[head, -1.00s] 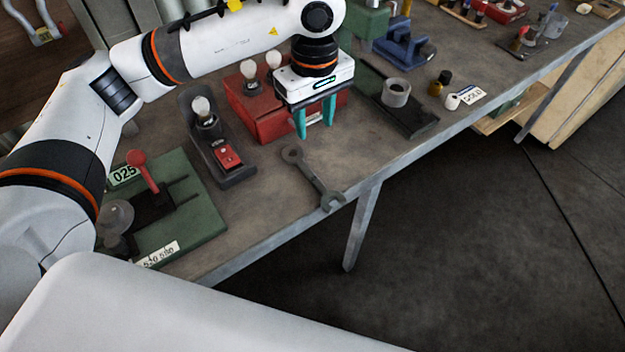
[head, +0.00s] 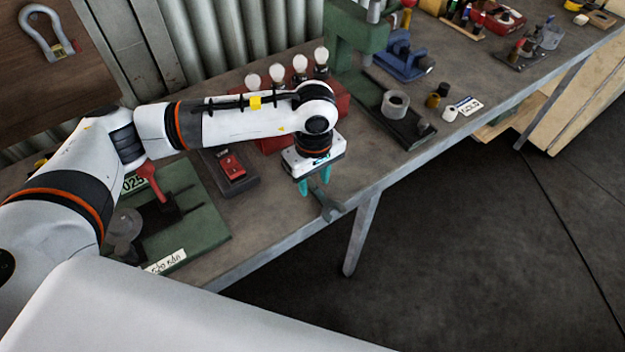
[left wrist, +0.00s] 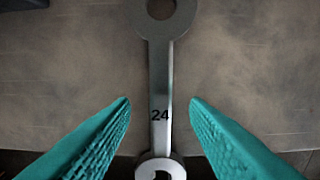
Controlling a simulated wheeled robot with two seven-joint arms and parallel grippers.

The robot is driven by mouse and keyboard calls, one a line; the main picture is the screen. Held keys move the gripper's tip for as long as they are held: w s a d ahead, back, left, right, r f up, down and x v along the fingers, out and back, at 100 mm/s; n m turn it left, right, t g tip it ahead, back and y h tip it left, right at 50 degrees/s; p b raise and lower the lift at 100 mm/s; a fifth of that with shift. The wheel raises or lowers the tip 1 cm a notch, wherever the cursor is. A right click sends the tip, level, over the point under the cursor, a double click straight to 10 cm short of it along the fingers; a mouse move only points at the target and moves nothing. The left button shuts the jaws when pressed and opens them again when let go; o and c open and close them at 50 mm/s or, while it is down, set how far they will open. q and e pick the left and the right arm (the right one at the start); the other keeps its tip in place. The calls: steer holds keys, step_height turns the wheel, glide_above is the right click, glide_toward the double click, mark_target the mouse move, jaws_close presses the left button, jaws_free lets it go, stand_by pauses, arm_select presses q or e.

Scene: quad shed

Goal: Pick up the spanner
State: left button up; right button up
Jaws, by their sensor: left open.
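The grey spanner (head: 328,204) lies flat on the bench near its front edge, partly hidden by my left gripper in the head view. In the left wrist view the spanner (left wrist: 161,80) runs top to bottom, with a ring end at the top, an open end at the bottom and "24" on its shaft. My left gripper (head: 315,187) is above the spanner. In the left wrist view its teal fingers (left wrist: 160,108) are open, one on each side of the shaft, with a gap on both sides. My right gripper is not in view.
The grey bench (head: 270,222) has a bare strip along its front edge. A red box with bulbs (head: 342,104) is behind my gripper.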

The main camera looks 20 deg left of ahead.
arm_select(q)
steer(key=shift+f, duration=0.3)
jaws_close()
steer(key=shift+r, duration=0.1)
step_height(320, 180, up, 10)
steer(key=b, duration=0.2)
stand_by(0.4)
step_height(320, 180, up, 7)
steer(key=p, duration=0.2)
glide_above(314, 186)
stand_by(0.3)
